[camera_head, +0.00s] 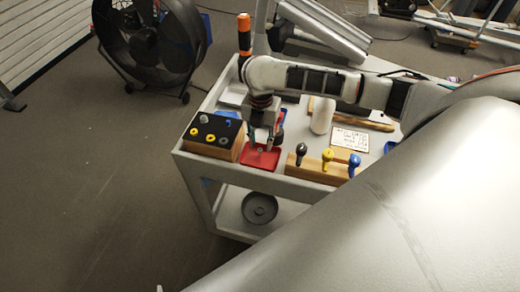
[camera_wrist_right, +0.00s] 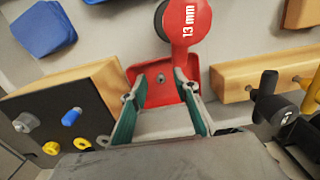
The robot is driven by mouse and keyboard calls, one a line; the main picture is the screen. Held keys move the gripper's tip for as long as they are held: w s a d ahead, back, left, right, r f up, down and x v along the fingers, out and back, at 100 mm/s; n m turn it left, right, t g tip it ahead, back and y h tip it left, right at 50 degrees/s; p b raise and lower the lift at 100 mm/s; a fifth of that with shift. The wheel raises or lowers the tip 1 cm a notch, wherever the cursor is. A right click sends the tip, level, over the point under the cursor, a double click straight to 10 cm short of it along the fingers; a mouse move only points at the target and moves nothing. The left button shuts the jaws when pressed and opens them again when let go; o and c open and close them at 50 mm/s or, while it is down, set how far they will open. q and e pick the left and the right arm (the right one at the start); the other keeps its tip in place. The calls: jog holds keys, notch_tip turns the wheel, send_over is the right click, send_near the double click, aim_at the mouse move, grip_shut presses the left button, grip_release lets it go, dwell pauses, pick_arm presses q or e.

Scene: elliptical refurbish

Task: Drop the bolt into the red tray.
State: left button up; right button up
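The red tray (camera_head: 252,160) is on the top of the grey cart, and it also shows in the right wrist view (camera_wrist_right: 140,70) with a red round "13 mm" tag beyond it. A small grey piece that looks like the bolt (camera_wrist_right: 152,75) lies in the tray, and it shows as a grey spot in the head view (camera_head: 261,150). My right gripper (camera_head: 265,143) points down over the tray. In the wrist view its two green-padded fingers (camera_wrist_right: 160,95) are apart with nothing held between them. My left gripper is not in view.
A wooden block with a black top (camera_head: 218,133) holds several coloured pieces left of the tray. A wooden rack (camera_head: 312,168) with black, yellow and blue handles stands to the right. A white bottle-like object (camera_head: 322,115) and a printed card (camera_head: 350,139) are behind it.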

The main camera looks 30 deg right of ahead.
jog(key=shift+r, duration=0.2)
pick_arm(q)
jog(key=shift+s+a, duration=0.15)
pick_arm(e)
notch_tip(320, 180, up, 12)
jog(key=shift+f, duration=0.2)
dwell(0.5)
